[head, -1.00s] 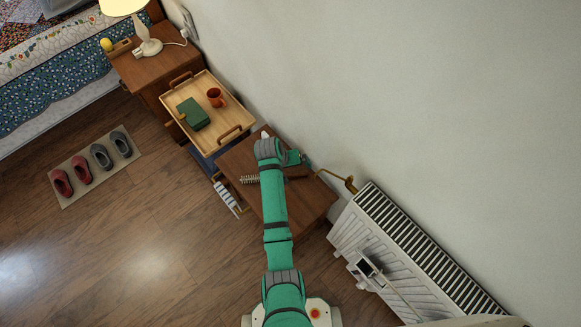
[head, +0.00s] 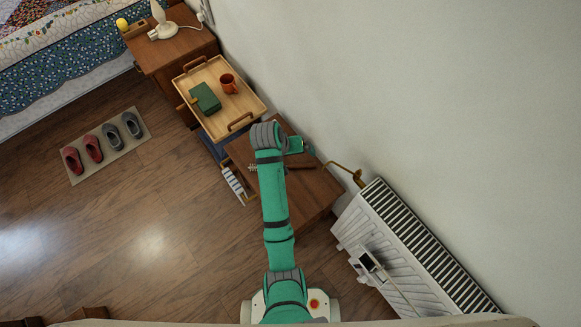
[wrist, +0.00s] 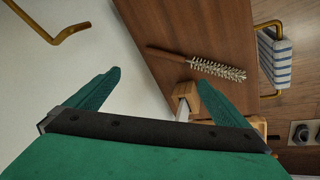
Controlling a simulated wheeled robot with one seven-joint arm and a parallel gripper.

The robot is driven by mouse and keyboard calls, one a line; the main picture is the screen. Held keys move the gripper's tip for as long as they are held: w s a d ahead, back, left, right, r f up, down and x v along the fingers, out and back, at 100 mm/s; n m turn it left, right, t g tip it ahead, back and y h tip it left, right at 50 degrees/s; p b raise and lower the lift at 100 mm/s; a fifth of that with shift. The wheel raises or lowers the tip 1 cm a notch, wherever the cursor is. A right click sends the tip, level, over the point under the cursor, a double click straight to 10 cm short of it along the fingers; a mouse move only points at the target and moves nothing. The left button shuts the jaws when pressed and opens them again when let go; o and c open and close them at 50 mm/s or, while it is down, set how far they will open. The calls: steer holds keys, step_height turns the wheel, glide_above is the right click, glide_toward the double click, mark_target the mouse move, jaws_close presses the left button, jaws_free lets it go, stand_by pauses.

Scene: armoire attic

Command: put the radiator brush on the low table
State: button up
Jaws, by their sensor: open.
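The radiator brush has pale bristles and a brown handle. It lies on a dark brown wooden top (head: 310,190) beside the radiator. In the wrist view the brush (wrist: 215,68) lies just beyond my fingers, apart from them, its bristles pointing right. My gripper (wrist: 160,78) is open and empty, above the wooden top. I cannot tell whether this top or the tray's stand is the low table.
A wooden tray (head: 208,118) with a green box (head: 205,97) and red mug (head: 228,84) stands behind the brown top. A white radiator (head: 400,250) stands to the right, against the wall. A wooden block (wrist: 185,97) shows near my right finger. The left floor is mostly clear.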

steer(key=s+f+n+t+y, duration=0.1)
steer(key=s+f+t, duration=0.15)
steer(key=s, duration=0.55)
steer(key=s+f+t+y, duration=0.15)
steer(key=s+t, duration=0.25)
steer(key=s, duration=0.5)
steer(key=s+a+r+m+t, duration=0.1)
steer(key=s+r+t, duration=0.5)
steer(key=s+r, duration=1)
step_height(320, 180, up, 4)
steer(key=shift+s+a+r+m+y, duration=0.2)
steer(key=shift+s+m+y, duration=0.1)
steer(key=shift+y, duration=0.05)
steer(key=shift+c, duration=0.3)
